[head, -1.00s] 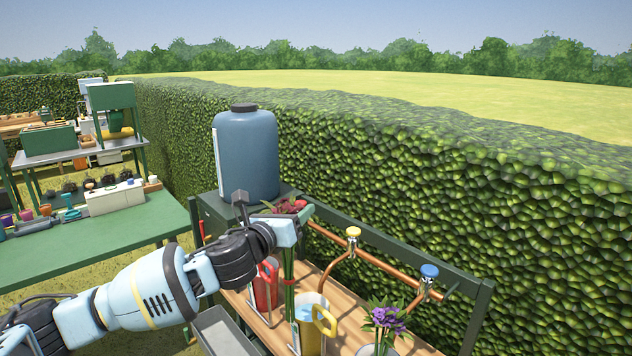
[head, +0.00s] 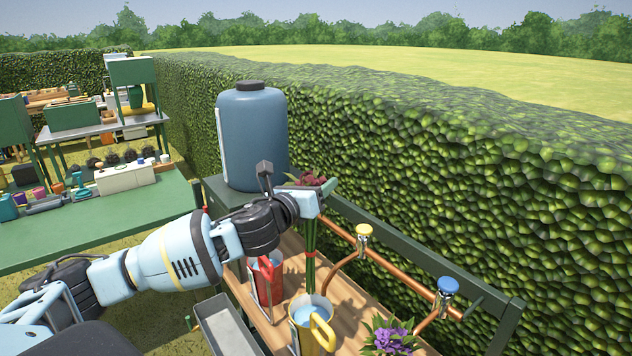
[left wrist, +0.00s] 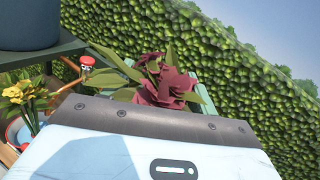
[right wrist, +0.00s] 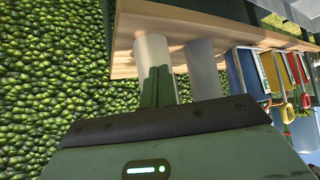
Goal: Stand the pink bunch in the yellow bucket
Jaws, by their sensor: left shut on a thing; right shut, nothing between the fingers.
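The pink bunch (head: 308,181) has dark pink flowers and long green stems tied with a red band. My left gripper (head: 305,198) is shut on it, with the flowers just above the fingers and the stems hanging down upright. The flowers also show in the left wrist view (left wrist: 168,85). The yellow bucket (head: 303,340) stands on the wooden shelf with water in it, its handle towards the right. The stem ends show at the bucket's back rim; I cannot tell whether they are above, behind or inside it. My right gripper (right wrist: 160,90) is shut and empty, outside the head view.
A red bucket (head: 267,280) stands left of the yellow one, and a purple bunch (head: 390,338) to its right. Copper pipes with a yellow tap (head: 364,231) and a blue tap (head: 447,287) run behind. A blue tank (head: 251,138) and a grey trough (head: 228,328) are near.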

